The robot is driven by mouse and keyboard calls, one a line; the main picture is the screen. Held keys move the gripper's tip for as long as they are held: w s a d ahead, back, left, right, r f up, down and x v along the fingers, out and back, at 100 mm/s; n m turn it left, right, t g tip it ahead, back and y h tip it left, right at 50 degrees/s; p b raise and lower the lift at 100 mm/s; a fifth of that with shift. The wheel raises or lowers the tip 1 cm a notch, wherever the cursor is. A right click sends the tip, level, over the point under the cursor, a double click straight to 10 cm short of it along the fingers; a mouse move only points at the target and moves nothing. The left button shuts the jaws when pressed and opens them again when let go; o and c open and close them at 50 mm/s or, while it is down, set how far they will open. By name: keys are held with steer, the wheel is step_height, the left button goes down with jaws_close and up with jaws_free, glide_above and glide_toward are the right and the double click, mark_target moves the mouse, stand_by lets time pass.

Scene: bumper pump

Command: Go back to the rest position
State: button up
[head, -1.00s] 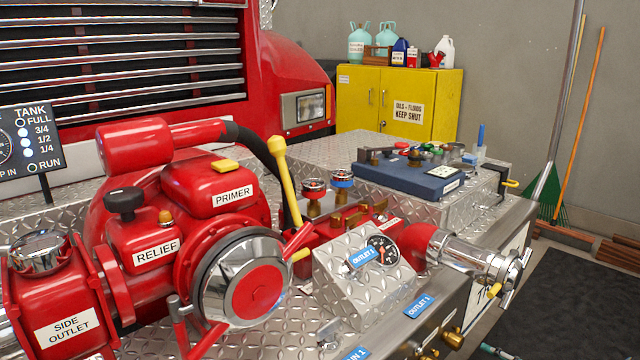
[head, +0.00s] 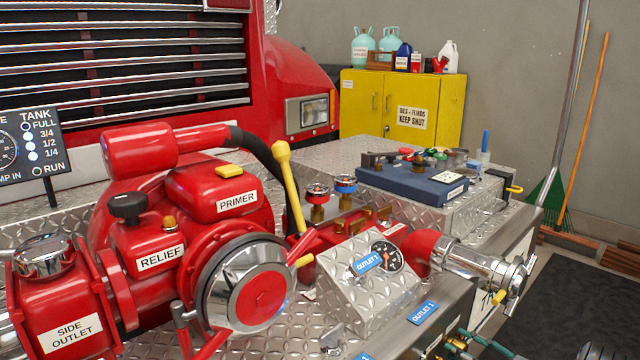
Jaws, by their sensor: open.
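My gripper is not in view, and I cannot tell its position from this picture. The red pump (head: 160,225) with its PRIMER and RELIEF labels stands on the bumper at the left. A chrome-rimmed round cap (head: 247,283) is on its front. The outlet gauge box (head: 345,285) sits right of it, with a gauge and a blue OUTLET 1 tag. A chrome outlet fitting (head: 485,264) points out to the right. Thin green bars (head: 485,345) and a small grey shape (head: 597,352) show at the bottom edge; what they belong to is unclear.
A blue case (head: 412,183) with several small fittings lies on the tread-plate deck (head: 310,150). A yellow cabinet (head: 440,110) with bottles on top stands behind. A tank panel (head: 30,147) is at left. The dark floor mat (head: 570,300) at right looks mostly clear.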

steer(key=n, duration=0.9)
steer(key=shift+n, duration=0.3)
steer(key=n, duration=0.3)
steer(key=shift+n, duration=0.3)
